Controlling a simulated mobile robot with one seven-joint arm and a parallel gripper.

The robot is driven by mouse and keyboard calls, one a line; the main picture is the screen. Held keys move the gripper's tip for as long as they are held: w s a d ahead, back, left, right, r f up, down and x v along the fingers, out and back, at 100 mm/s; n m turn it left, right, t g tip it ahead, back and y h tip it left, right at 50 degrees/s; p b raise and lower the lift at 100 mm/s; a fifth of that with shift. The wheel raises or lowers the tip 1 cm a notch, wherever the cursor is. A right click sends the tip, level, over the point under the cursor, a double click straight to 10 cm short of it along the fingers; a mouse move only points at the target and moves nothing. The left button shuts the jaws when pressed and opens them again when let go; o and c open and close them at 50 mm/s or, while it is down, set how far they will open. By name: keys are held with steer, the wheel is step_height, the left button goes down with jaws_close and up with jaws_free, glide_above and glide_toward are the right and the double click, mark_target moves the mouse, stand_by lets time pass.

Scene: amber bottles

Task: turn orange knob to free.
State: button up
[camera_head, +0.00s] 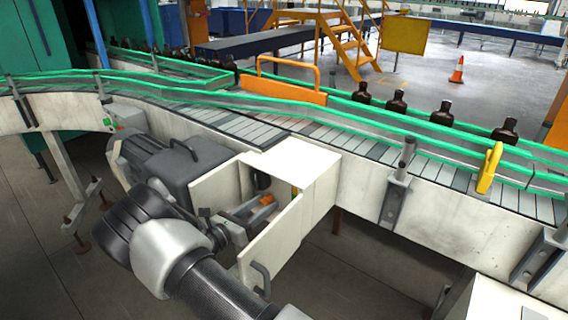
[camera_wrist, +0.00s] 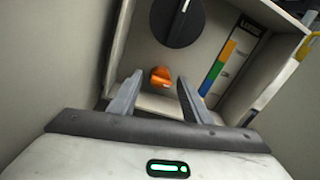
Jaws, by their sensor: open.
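The orange knob (camera_wrist: 160,76) is small and sits on the panel inside an open white cabinet. In the wrist view it lies ahead of my gripper (camera_wrist: 152,84), about midway between the two fingertips. The fingers are spread apart and hold nothing; I cannot tell whether they touch the knob. In the head view my gripper (camera_head: 245,212) reaches into the cabinet (camera_head: 300,165), and an orange spot (camera_head: 267,199) shows by the fingers. A larger black dial (camera_wrist: 178,20) is above the knob. A label strip (camera_wrist: 222,65) with coloured blocks is on the right; its small words are unclear.
The cabinet door (camera_head: 272,240) with a grey handle (camera_head: 261,278) stands open beside my arm. Cabinet walls are close on both sides. A grey motor (camera_head: 185,165) is at the left. The conveyor (camera_head: 300,135) with green rails and several amber bottles (camera_head: 396,102) runs behind.

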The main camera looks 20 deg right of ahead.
steer(key=v, duration=1.7)
steer(key=s+d+r+m+g+y+p, duration=0.4)
steer(key=d+r+m, duration=0.3)
steer(key=r, duration=0.6)
steer(key=s+d+r+m+g+y+p, duration=0.3)
steer(key=s+d+r+m+g+p, duration=0.2)
steer(key=r, duration=0.8)
steer(key=shift+s+d+m+y+p, duration=0.4)
steer(key=shift+s+d+m+p, duration=0.25)
steer(key=shift+s+d+m, duration=0.8)
steer(key=shift+w+d+m, duration=0.1)
steer(key=shift+w+m, duration=0.2)
steer(key=shift+m, duration=0.05)
steer(key=s+r+m+t+y+p, duration=0.4)
steer(key=s+r+m+y+p, duration=0.2)
steer(key=s+r+m, duration=0.5)
steer(key=s+r+y, duration=0.1)
steer(key=s+r, duration=0.2)
steer(key=r, duration=0.1)
steer(key=shift+s+d+t, duration=0.15)
steer(key=shift+s+t, duration=0.25)
